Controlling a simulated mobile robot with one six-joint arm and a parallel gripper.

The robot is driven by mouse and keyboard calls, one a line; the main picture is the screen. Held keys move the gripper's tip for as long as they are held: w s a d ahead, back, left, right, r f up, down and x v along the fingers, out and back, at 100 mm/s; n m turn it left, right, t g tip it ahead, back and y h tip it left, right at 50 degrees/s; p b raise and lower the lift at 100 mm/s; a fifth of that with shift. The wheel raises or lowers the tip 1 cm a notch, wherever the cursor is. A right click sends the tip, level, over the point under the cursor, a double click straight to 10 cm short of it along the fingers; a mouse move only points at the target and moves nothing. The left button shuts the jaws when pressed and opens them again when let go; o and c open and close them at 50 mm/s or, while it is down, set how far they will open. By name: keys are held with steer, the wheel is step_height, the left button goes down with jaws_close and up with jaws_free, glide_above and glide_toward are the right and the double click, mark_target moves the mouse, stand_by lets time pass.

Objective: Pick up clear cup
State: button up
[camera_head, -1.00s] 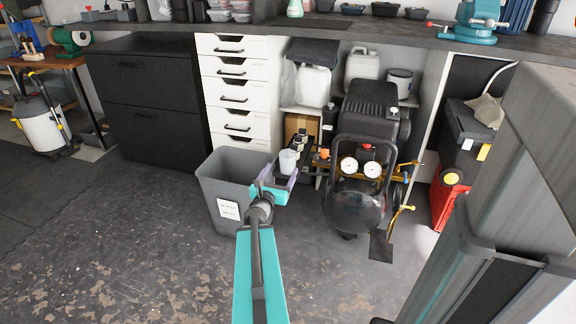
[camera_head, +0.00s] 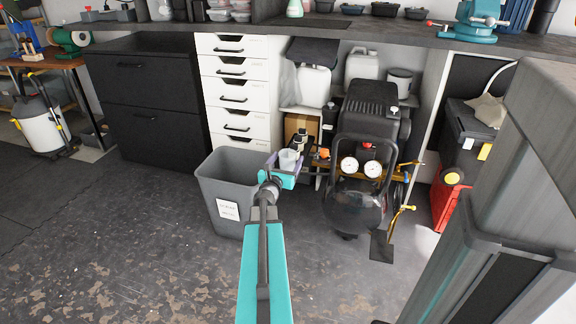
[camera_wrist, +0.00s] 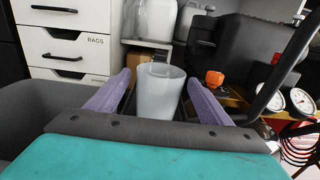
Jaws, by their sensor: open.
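The clear cup (camera_wrist: 158,92) looks pale and translucent and stands upright in the wrist view, its base hidden behind my gripper's body. It also shows in the head view (camera_head: 288,160), close to the right of the grey bin. My gripper (camera_wrist: 158,85) is open, with one purple finger on each side of the cup. A gap shows between the cup and each finger, so they appear apart from it. In the head view my gripper (camera_head: 286,164) is right at the cup, beside the bin's upper right edge.
The grey bin (camera_head: 228,192) stands left of my gripper. A black compressor (camera_head: 357,205) with two gauges stands close on the right. An orange knob (camera_wrist: 214,79) is right of the cup. White drawers (camera_head: 236,92) are behind. The floor in front is open.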

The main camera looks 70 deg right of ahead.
mark_target(290, 154)
steer(key=shift+d, duration=0.15)
steer(key=shift+w+d+f+b, duration=0.15)
steer(key=shift+d+b, duration=0.4)
steer(key=shift+d, duration=1.9)
steer(key=shift+c, duration=0.3)
steer(key=c, duration=1)
